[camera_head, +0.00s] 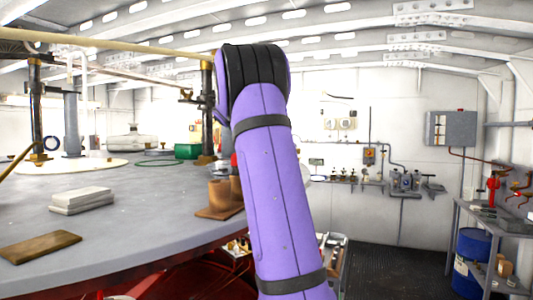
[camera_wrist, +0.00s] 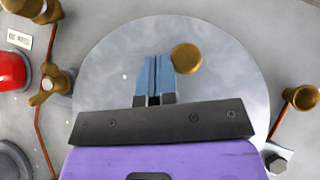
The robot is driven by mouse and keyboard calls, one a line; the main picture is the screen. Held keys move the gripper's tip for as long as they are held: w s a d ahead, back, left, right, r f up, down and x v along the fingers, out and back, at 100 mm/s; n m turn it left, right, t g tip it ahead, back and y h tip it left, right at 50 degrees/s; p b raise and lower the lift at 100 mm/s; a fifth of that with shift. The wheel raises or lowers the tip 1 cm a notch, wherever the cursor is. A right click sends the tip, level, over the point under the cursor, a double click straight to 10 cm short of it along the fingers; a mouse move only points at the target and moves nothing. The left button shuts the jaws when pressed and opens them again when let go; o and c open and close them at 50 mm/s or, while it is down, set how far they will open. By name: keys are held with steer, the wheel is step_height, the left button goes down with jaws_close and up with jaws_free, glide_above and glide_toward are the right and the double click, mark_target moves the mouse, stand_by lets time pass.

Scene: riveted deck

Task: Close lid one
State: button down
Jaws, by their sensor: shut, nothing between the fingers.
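In the wrist view, a large round grey disc (camera_wrist: 215,85), which looks like the lid, fills the middle of the picture. A round brass knob (camera_wrist: 187,58) shows on its upper part. My gripper (camera_wrist: 153,72) has its blue fingers together, with nothing between them. The fingers point at the disc, just left of the knob; I cannot tell whether they touch either. My gripper's body hides the lower part of the disc. Whether this disc is lid one, and whether it is open or closed, I cannot tell. The head view shows my purple arm but not my gripper or the disc.
In the wrist view, a red dome (camera_wrist: 12,71) and a brass fitting (camera_wrist: 52,82) lie left of the disc, and another brass fitting (camera_wrist: 303,97) lies right. In the head view, a grey round table (camera_head: 130,210) fills the left; a workbench (camera_head: 500,225) and blue drum (camera_head: 472,262) stand right.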

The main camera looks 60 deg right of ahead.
steer(key=v, duration=1)
steer(key=shift+w+a+r, duration=0.15)
steer(key=shift+a+r, duration=0.05)
steer(key=shift+r, duration=0.05)
